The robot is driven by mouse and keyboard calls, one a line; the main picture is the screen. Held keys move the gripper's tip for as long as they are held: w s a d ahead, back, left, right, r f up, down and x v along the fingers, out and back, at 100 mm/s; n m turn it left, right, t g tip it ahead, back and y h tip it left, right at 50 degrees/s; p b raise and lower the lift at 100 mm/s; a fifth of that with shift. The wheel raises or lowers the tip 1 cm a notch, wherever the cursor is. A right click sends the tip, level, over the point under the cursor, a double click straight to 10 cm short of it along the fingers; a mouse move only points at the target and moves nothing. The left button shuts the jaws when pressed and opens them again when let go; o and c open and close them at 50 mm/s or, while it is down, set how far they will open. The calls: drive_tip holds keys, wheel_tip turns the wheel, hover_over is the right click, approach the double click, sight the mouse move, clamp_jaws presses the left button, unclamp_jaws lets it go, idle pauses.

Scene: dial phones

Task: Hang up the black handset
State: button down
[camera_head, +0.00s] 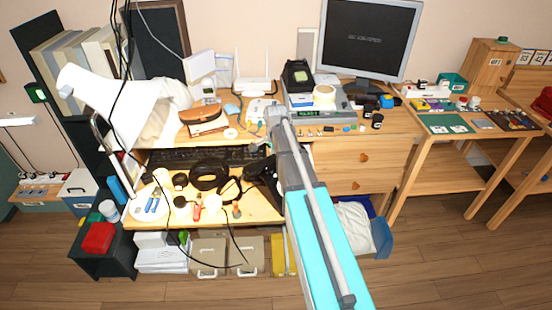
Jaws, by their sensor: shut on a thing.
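My gripper (262,170) is a dark shape at the end of my arm, low over the front right part of the desk. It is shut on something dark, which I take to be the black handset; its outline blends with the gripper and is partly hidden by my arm. A black boxy device (297,76), perhaps the black phone's body, stands at the back of the desk on grey equipment, up and right of my gripper. A small white device (260,108), possibly another phone, stands beside it, partly behind my arm.
A black keyboard (185,157), headphones (209,177) and small items crowd the desk left of my gripper. A white lamp (105,100) stands at the left and a monitor (368,38) at the back right. Drawers (375,157) are right of my arm.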

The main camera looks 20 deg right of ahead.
drive_tip(key=shift+f+b, duration=0.55)
drive_tip(key=shift+f, duration=0.05)
drive_tip(key=shift+c, duration=1)
unclamp_jaws()
drive_tip(key=shift+r+p, duration=0.25)
drive_tip(key=shift+p, duration=0.05)
